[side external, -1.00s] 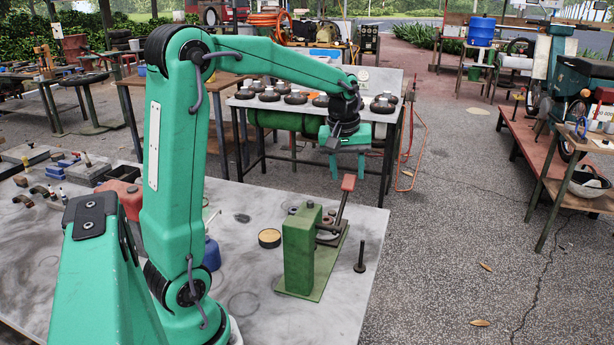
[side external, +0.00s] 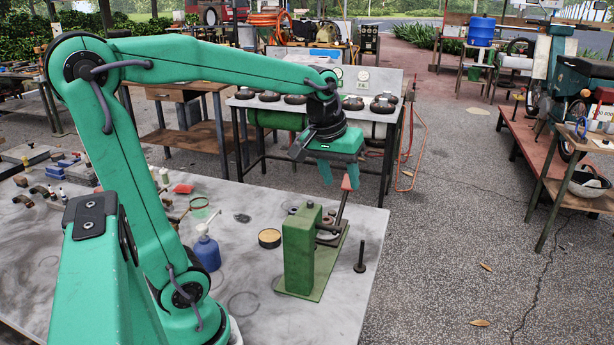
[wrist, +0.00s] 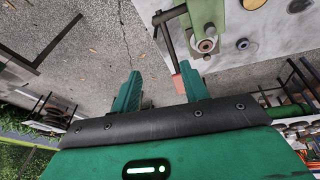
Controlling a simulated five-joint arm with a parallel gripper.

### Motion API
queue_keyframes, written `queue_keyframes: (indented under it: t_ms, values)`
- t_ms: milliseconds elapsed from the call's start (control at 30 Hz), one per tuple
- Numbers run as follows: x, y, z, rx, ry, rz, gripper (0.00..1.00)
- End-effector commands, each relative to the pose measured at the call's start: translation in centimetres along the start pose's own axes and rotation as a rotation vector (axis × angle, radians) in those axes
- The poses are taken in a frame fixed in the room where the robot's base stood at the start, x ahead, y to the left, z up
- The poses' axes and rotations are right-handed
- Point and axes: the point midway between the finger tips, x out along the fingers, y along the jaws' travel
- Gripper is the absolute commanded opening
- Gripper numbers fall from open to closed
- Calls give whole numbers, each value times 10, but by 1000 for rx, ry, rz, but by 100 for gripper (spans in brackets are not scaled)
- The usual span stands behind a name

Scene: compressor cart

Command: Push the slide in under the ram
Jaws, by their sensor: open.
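A small green press (side external: 300,250) stands on a green base plate (side external: 318,285) at the table's right side. Its lever (side external: 341,208) leans up to a red grip (side external: 346,182). Grey metal parts (side external: 328,236) sit behind the green block, which partly hides them; I cannot tell the slide from the ram there. My gripper (side external: 339,173) is open and empty, fingers down, just above and beside the red grip. In the wrist view, the red grip (wrist: 180,84) shows near the right finger of my gripper (wrist: 160,88); I cannot tell whether they touch. A round metal fitting (wrist: 205,45) shows on the press.
A dark upright pin (side external: 360,256) stands right of the press near the table's edge. A round tin (side external: 269,238) and a blue bottle (side external: 207,250) stand to its left. The table (side external: 265,318) is clear in front. Another bench (side external: 250,102) stands behind.

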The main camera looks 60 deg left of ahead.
Motion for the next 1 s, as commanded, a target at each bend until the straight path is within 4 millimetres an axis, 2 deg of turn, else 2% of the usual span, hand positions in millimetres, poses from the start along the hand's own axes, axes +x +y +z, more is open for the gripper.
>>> queue_keyframes:
  t_ms: [200, 433, 1000]
  values:
    - [-9, 3, 20, 81, 21, 18, 45]
    - [-13, 4, 33, 136, 35, 29, 45]
    - [-16, 4, 36, 153, 40, 33, 45]
